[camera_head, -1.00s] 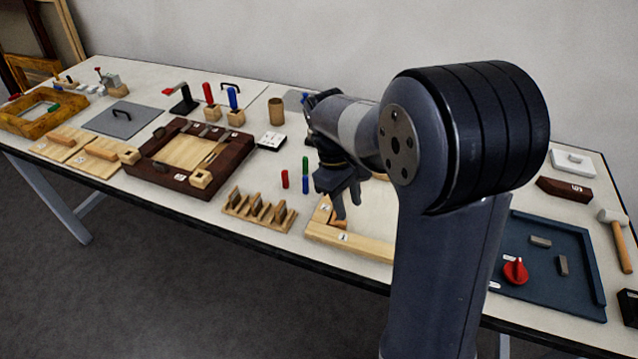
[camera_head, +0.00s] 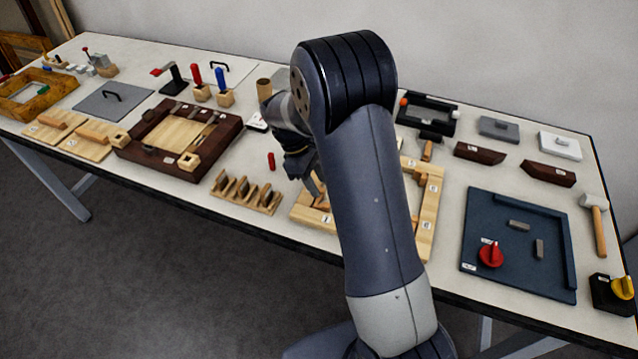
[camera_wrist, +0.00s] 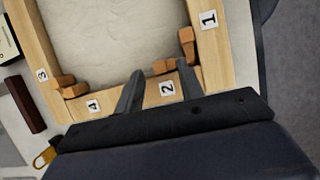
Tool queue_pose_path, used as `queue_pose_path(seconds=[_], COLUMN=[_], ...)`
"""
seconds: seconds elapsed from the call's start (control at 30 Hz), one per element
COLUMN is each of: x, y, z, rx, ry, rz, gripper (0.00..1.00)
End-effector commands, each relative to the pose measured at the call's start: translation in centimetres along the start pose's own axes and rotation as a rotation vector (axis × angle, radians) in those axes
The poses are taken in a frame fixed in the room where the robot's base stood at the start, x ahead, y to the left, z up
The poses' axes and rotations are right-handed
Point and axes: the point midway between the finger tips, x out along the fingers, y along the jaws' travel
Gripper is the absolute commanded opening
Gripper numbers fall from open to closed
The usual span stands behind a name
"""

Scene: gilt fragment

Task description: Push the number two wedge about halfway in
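The wooden frame (camera_wrist: 220,72) has corner labels 1 to 4 and small orange-brown wedges at its corners; it also shows in the head view (camera_head: 430,215), partly hidden behind my arm. The number two wedge (camera_wrist: 165,67) lies against the inner edge of the bar labelled 2, near the corner with 1. The number one wedge (camera_wrist: 187,44) is beside that corner. My gripper (camera_wrist: 160,70) is open over the bar, its fingers on either side of label 2 and their tips near the number two wedge. Contact cannot be told. In the head view my gripper (camera_head: 312,185) is above the frame's left side.
Two more wedges (camera_wrist: 70,87) sit at the corner between 3 and 4. A slotted wooden rack (camera_head: 245,195) and a red peg (camera_head: 271,161) are left of the frame. A blue tray (camera_head: 475,235) with a red knob lies to its right. Dark blocks (camera_head: 480,153) lie behind.

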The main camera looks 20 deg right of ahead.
Motion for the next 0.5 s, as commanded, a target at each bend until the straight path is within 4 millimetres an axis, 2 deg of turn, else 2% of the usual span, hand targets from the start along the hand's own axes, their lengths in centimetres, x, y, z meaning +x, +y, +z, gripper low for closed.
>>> queue_pose_path(seconds=[0.2,0.5], x=[1.8,2.0], y=[0.0,0.0], z=[0.0,0.0], rx=[0.0,0.0], ry=[0.0,0.001], rz=[-0.001,0.0], gripper=[0.36,0.36])
